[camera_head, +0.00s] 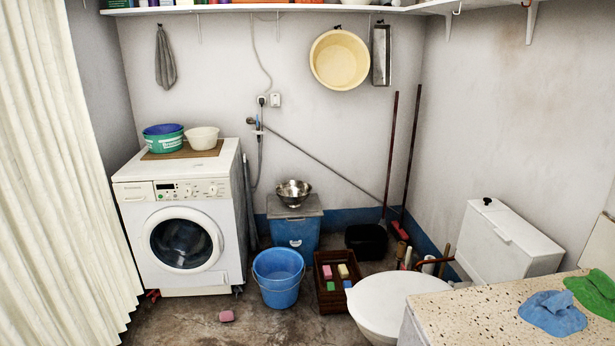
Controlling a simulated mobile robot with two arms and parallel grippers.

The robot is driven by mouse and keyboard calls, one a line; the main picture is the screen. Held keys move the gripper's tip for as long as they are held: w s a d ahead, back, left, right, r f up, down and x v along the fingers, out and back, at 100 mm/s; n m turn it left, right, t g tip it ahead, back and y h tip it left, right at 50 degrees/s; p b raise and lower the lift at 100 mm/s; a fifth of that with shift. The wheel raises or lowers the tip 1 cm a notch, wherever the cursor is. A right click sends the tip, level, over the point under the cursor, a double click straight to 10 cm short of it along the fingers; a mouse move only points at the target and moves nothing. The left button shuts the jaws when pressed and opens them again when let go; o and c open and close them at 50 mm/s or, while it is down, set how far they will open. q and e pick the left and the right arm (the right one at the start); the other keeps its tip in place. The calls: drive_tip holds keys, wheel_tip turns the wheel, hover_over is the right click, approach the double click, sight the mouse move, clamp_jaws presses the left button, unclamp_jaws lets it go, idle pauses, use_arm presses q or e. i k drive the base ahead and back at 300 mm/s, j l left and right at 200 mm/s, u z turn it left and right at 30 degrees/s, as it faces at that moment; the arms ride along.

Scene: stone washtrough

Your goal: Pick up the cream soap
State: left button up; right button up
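A small cream soap (343,271) lies in a dark brown crate (319,296) on the floor, to the right of the blue buckets. Beside it in the crate are a pink bar (327,272), a green bar (330,286) and a blue bar (347,284). Neither of my grippers shows in the head view.
Blue buckets (278,275) stand just left of the crate, and a white toilet (390,302) stands close on its right. A speckled stone counter (478,317) with blue and green cloths fills the lower right. A pink bar (226,316) lies on open floor before the washing machine (183,222).

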sight(343, 272)
drive_tip(key=i+z, duration=0.2)
drive_tip(key=i, duration=0.25)
drive_tip(key=i+j+z, duration=0.15)
drive_tip(key=i, duration=0.3)
